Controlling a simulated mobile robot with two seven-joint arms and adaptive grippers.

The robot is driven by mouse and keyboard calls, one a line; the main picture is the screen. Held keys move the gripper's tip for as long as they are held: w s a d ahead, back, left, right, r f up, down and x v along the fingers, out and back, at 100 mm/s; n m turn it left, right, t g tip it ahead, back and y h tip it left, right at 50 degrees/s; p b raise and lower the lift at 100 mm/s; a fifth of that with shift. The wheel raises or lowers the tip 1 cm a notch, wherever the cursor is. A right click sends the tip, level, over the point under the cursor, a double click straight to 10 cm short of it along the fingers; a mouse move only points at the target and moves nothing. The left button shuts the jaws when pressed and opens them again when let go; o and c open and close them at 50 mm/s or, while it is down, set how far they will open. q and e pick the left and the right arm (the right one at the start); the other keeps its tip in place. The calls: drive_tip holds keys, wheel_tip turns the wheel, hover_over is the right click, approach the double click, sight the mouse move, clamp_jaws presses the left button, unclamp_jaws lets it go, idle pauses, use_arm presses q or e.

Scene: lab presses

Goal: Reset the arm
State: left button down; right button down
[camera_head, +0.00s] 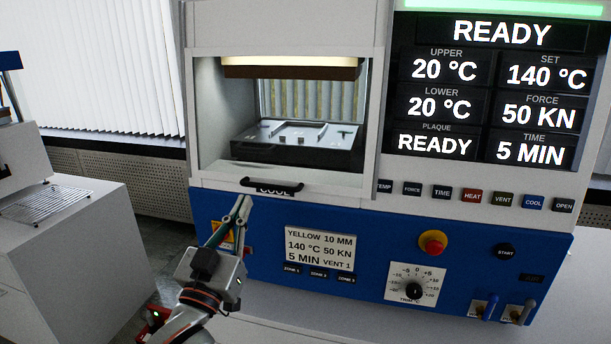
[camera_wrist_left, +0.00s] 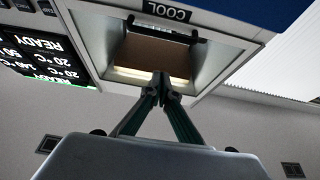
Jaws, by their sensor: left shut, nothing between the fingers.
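My left gripper (camera_head: 243,203) comes in from the lower left in the head view. In the left wrist view the closed fingertips (camera_wrist_left: 161,79) point toward the press chamber, and the picture is upside down. I cannot tell whether the fingertips touch the handle. The press (camera_head: 215,203) has an open chamber with a dark lower platen (camera_head: 295,157) inside. My right gripper is not in view.
The display (camera_head: 490,90) reads READY, 20 °C upper and lower. A white cabinet (camera_head: 75,240) with a wire rack (camera_head: 42,203) stands at the left.

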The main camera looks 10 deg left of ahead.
use_arm(q)
drive_tip(key=s+d+f+m+g+h, duration=0.1)
drive_tip(key=s+f+g, duration=0.2)
drive_tip(key=f, duration=0.9)
drive_tip(key=s+d+f+m+g, duration=0.15)
drive_tip(key=s+f, duration=0.25)
drive_tip(key=f, duration=0.8)
drive_tip(key=s+d+f+m+g+h, duration=0.1)
drive_tip(key=s+f+g, duration=0.25)
drive_tip(key=f, duration=0.85)
drive_tip(key=s+f+g, duration=0.3)
drive_tip(key=s+f, duration=0.7)
drive_tip(key=f, duration=0.1)
drive_tip(key=shift+s+d+f+g, duration=0.3)
drive_tip(key=shift+m, duration=0.25)
